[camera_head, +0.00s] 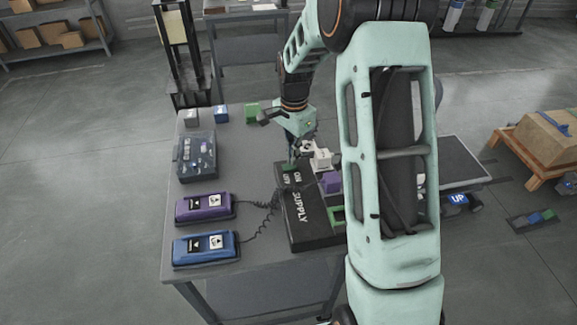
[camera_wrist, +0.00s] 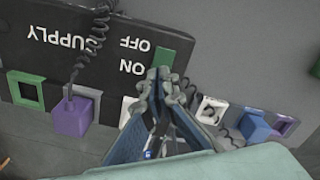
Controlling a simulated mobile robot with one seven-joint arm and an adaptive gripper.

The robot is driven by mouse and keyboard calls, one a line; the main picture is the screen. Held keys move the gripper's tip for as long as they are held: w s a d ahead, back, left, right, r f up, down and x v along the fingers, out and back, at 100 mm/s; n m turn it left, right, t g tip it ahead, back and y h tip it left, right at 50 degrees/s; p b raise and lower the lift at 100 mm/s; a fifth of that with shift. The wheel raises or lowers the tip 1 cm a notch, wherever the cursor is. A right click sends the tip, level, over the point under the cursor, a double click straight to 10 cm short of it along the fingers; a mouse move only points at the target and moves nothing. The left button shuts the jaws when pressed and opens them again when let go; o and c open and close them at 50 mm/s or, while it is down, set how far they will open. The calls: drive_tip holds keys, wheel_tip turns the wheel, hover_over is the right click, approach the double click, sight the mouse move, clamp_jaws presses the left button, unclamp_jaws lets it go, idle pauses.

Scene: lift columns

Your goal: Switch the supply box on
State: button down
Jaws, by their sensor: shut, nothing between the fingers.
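The supply box (camera_head: 305,225) is a black box on the grey table, lettered SUPPLY, ON and OFF. It also fills the upper left of the wrist view (camera_wrist: 55,65), where its lettering appears upside down. A green switch (camera_wrist: 164,56) sits beside the ON and OFF words. My gripper (camera_wrist: 162,74) is shut and empty, its fingertips at the ON end of the switch, partly covering it. I cannot tell whether they touch it or which way the switch is tipped. In the head view my gripper (camera_head: 291,161) is over the box's far end.
A purple pendant (camera_head: 204,207) and a blue pendant (camera_head: 205,247) with coiled cords lie left of the box. A clear-lidded case (camera_head: 197,156) stands behind them. A purple plug (camera_wrist: 72,117) and a green socket frame (camera_wrist: 27,90) are along the box's side. My arm hides the table's right part.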

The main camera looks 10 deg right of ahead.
drive_tip(key=shift+f+b, duration=0.45)
drive_tip(key=shift+f, duration=0.2)
idle(0.3)
drive_tip(key=shift+r+p, duration=2.3)
drive_tip(key=shift+r, duration=1.25)
